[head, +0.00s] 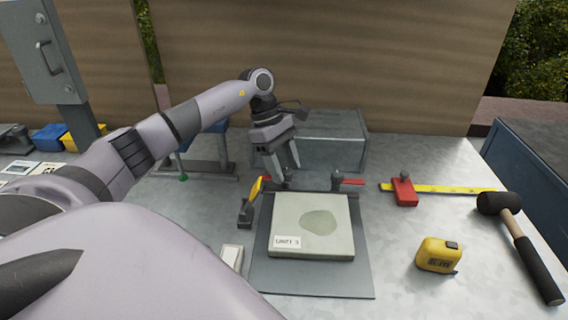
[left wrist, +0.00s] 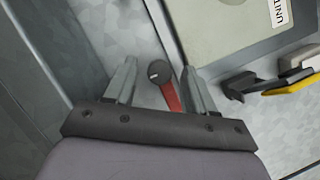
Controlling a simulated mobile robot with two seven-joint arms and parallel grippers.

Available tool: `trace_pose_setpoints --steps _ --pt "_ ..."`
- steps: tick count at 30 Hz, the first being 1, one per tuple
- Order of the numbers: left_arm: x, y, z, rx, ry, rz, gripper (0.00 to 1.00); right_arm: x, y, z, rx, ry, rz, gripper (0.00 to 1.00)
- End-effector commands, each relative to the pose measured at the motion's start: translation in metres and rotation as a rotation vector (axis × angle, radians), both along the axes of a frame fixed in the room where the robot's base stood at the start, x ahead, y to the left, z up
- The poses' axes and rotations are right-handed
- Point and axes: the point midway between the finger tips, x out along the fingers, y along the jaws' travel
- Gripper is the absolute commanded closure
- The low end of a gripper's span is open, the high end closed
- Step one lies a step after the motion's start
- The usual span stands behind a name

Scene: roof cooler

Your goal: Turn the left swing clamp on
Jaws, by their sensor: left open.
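The left swing clamp shows in the left wrist view as a dark round knob (left wrist: 158,72) with a red arm (left wrist: 171,97) pointing away from the pale slab. My left gripper (head: 286,171) is open over it; in the left wrist view the knob lies between its fingertips (left wrist: 159,67). The right finger is close beside the red arm; I cannot tell whether they touch. In the head view the fingers partly hide this clamp. The right swing clamp (head: 348,182) has its red arm pointing right. The pale slab (head: 313,225) lies on a grey plate (head: 310,281). My right gripper is not in view.
A toggle clamp with a yellow handle (left wrist: 295,84) stands left of the slab. A grey metal box (head: 335,140) is behind. To the right lie a yellow ruler with a red slider (head: 404,192), a tape measure (head: 437,255) and a mallet (head: 522,243).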

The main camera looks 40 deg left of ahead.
Motion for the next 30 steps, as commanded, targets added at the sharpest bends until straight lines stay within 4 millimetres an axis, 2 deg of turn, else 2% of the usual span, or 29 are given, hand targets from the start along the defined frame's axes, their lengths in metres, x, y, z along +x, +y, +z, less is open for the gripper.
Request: trace_pose_setpoints --steps 2,3,7,19,30 --pt "0.0 0.0 0.0 0.0 0.0 0.0 0.45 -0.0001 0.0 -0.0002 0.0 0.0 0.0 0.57" --pt "0.0 0.0 0.0 0.0 0.0 0.0 0.58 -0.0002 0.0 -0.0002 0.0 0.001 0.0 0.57" --pt "-0.0001 0.0001 0.0002 0.0 0.001 0.0 1.0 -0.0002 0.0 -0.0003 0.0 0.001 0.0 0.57" --pt "-0.0012 0.0006 -0.0002 0.0 0.002 0.053 1.0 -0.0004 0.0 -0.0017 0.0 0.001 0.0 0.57" --pt "-0.0033 0.0002 -0.0004 0.002 0.0 0.327 1.0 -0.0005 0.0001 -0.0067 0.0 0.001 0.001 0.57"
